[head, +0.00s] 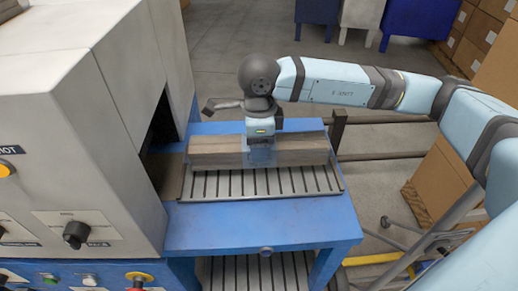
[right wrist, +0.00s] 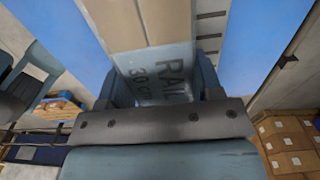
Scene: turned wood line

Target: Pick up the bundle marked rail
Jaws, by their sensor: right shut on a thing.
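The rail bundle (head: 215,147) is a long block of brown wood lying across the slatted rack (head: 250,183) on the blue table. A clear band around its middle reads "RAIL 30 cm" in the right wrist view (right wrist: 165,78). My right gripper (head: 262,150) comes down from above at the bundle's middle and is shut on it, with a finger at each side of the band. The bundle looks level and close to the rack; I cannot tell whether it still touches the slats. My left gripper is not in view.
A grey machine (head: 90,110) with an opening stands directly left of the blue table (head: 260,234). A dark post (head: 337,130) rises at the table's right rear. Cardboard boxes (head: 440,180) stand on the right. Blue and grey bins stand at the back, with open floor before them.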

